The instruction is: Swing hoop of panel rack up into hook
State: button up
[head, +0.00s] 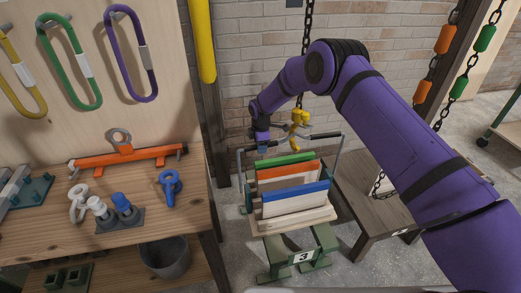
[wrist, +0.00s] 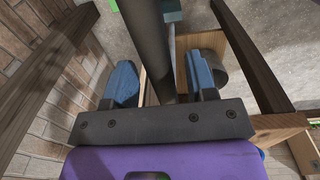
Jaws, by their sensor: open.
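The panel rack (head: 322,213) stands on a green stand marked 3 and holds upright green, orange and blue panels. Its grey hoop (head: 338,152) is raised above the panels, with a dark grip on its top bar. A yellow hook (head: 299,119) hangs on a chain just above the top bar, near its middle. I cannot tell whether they touch. My gripper (head: 262,148) is at the left part of the top bar. In the wrist view my gripper (wrist: 161,75) is open, with a thick dark bar (wrist: 147,40) between its blue fingers. Contact with the bar is unclear.
A workbench (head: 165,210) on the left carries an orange bar and shackles, with carabiners on the board above. A bucket (head: 165,258) is beneath it. A low wooden table (head: 370,190) stands right of the rack. A brick wall (head: 255,60) is behind.

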notch_tip(320, 180, up, 8)
jog(key=shift+s+f, duration=0.15)
dwell(0.4)
